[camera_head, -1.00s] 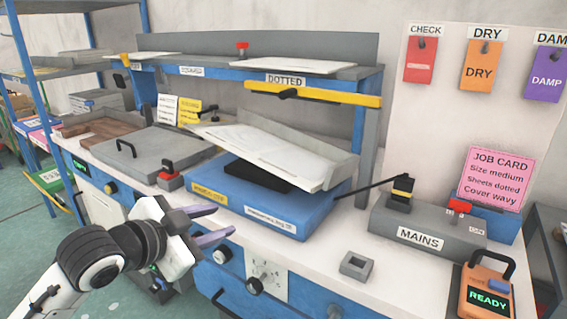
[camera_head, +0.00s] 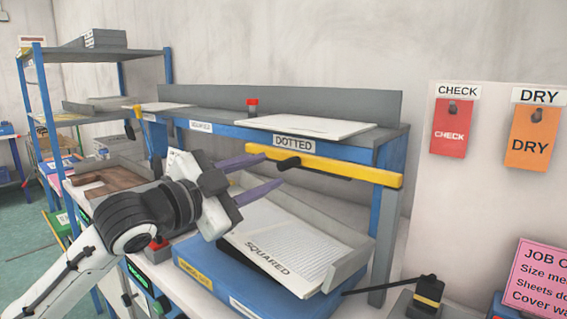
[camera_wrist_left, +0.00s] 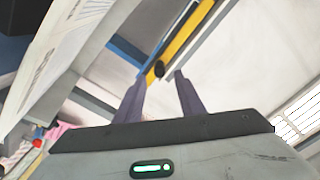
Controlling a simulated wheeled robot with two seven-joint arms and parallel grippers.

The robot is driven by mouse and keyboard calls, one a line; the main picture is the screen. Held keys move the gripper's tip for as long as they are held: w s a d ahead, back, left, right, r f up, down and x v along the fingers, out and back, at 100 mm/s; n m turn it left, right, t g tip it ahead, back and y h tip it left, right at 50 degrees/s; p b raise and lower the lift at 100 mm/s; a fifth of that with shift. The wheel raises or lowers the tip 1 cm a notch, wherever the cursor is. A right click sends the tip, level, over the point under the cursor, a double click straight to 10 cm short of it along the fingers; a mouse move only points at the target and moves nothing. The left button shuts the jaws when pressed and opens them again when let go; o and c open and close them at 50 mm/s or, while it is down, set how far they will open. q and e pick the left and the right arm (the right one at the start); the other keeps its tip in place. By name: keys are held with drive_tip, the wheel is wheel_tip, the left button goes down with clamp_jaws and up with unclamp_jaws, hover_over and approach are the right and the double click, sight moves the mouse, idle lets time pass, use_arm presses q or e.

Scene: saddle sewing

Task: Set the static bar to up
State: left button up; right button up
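The static bar appears to be the yellow bar (camera_head: 345,170) with a black knob (camera_head: 289,163). It runs along the front of the raised shelf under the DOTTED label (camera_head: 294,142). It also shows in the left wrist view (camera_wrist_left: 192,42), where the knob (camera_wrist_left: 158,69) appears between the fingertips. My left gripper (camera_head: 273,170) is open and empty, its purple fingers pointing at the knob end of the bar. In the left wrist view the fingers (camera_wrist_left: 160,78) are spread apart; I cannot tell whether they touch the knob. My right gripper is not in view.
A tilted tray with a SQUARED sheet (camera_head: 280,245) sits over a blue box (camera_head: 205,277) below the bar. White sheets (camera_head: 305,126) lie on the shelf above. A black lever (camera_head: 428,290) stands at lower right. CHECK and DRY cards hang on the right wall.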

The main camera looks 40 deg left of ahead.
sight(280, 167)
use_arm(q)
drive_tip(key=shift+w+d+p, duration=0.15)
drive_tip(key=shift+w+p, duration=0.15)
drive_tip(key=shift+w, duration=1.25)
drive_tip(key=shift+w+d+p, duration=0.15)
drive_tip(key=shift+w+p, duration=0.1)
drive_tip(key=shift+w, duration=1.3)
drive_tip(key=shift+c, duration=0.5)
clamp_jaws()
